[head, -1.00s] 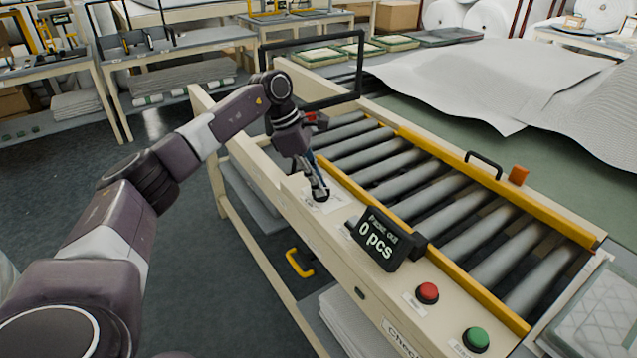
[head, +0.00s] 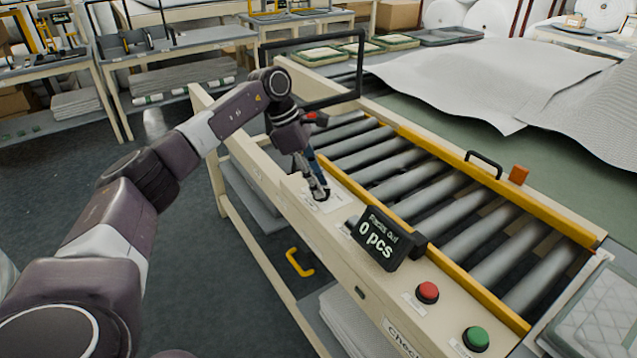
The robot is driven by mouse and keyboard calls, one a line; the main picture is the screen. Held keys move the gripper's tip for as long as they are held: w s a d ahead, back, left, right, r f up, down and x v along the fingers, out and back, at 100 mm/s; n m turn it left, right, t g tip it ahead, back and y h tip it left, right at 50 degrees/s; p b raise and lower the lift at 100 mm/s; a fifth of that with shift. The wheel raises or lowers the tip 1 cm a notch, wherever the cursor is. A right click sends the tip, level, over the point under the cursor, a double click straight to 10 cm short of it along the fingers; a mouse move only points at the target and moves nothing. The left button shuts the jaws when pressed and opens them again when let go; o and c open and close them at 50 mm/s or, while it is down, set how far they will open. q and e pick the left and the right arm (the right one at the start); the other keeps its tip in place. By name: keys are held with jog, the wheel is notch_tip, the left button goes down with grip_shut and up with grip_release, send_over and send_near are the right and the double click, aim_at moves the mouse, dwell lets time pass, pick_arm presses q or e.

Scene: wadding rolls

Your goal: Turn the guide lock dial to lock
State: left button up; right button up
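The guide lock dial is a small dark knob (head: 321,195) on a white label plate (head: 333,201) on the cream side rail of the roller conveyor. My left gripper (head: 319,190) points down onto the dial with its fingertips at it. The fingers cover most of the dial, so its pointer and the label marks are too small or hidden to read. The fingers look close together around the dial, but their exact gap cannot be made out. My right gripper is not in view.
A counter display reading "0 pcs" (head: 378,239) stands beside the plate. A red button (head: 428,292) and a green button (head: 476,339) sit farther along the rail. Grey rollers (head: 440,203) lie between yellow guides (head: 537,215). A black frame (head: 362,68) rises behind my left gripper.

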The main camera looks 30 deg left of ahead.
pick_arm(q)
jog(key=v, duration=1.1)
jog(key=shift+r, duration=0.25)
jog(key=shift+a, duration=0.15)
